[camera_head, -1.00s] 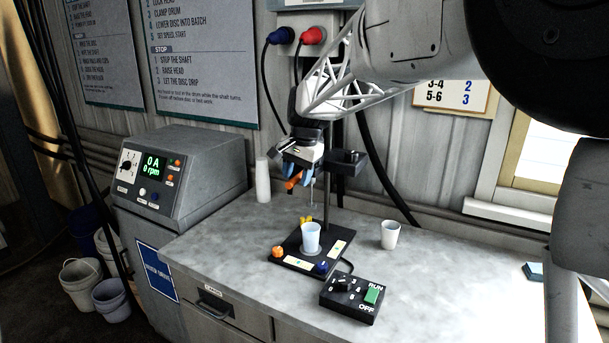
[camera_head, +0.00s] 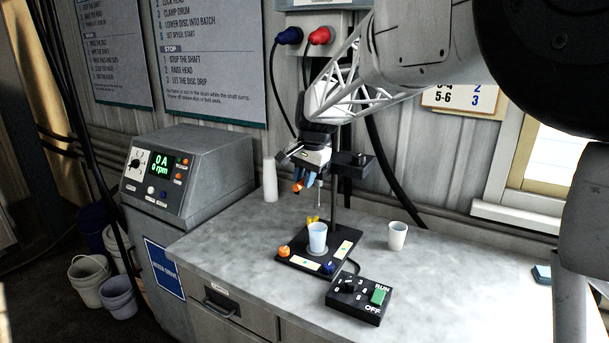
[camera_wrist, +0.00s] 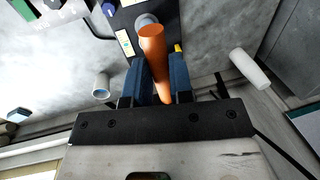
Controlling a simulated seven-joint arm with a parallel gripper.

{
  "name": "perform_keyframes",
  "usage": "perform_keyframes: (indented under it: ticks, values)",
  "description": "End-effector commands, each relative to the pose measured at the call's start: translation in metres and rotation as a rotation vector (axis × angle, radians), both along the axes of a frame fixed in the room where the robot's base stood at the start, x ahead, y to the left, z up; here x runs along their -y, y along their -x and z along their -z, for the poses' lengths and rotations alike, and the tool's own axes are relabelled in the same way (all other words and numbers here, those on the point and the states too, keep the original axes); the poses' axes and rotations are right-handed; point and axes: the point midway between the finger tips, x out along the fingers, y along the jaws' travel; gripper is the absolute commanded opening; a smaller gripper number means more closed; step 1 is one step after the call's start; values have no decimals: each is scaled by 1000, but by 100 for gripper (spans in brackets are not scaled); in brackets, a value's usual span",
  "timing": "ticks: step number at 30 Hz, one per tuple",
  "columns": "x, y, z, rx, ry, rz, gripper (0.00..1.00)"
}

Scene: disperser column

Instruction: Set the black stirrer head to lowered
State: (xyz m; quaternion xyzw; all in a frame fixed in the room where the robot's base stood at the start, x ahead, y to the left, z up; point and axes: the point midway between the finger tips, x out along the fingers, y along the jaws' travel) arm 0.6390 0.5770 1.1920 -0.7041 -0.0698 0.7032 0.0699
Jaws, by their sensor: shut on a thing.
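The black stirrer head (camera_head: 354,164) sits high on a dark upright post (camera_head: 340,208) in the head view. Its thin shaft (camera_head: 318,199) hangs with its lower end above a translucent cup (camera_head: 317,237) on the black base plate (camera_head: 290,259). My gripper (camera_head: 305,180) is at the left of the head. Its blue fingers are shut on an orange handle (camera_head: 298,187), which also shows between the fingers in the wrist view (camera_wrist: 153,45). The join between handle and head is hidden by my gripper.
A black control box (camera_head: 359,300) with a knob and green switch lies in front of the stand. A white cup (camera_head: 397,235) stands to the right. A white bottle (camera_head: 270,180) and a grey drive cabinet (camera_head: 190,175) stand to the left.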

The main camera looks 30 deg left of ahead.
Motion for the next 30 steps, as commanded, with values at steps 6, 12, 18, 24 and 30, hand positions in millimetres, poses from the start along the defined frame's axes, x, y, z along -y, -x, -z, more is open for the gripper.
perform_keyframes:
  ticks: [6,12,18,24,30]
  values:
    - [0,1,56,-6,5,1,0]
    - [0,0,113,-4,5,-1,0]
    - [0,0,137,-2,3,1,0]
    - [1,1,140,-4,4,0,0]
    - [1,1,140,-4,4,0,41]
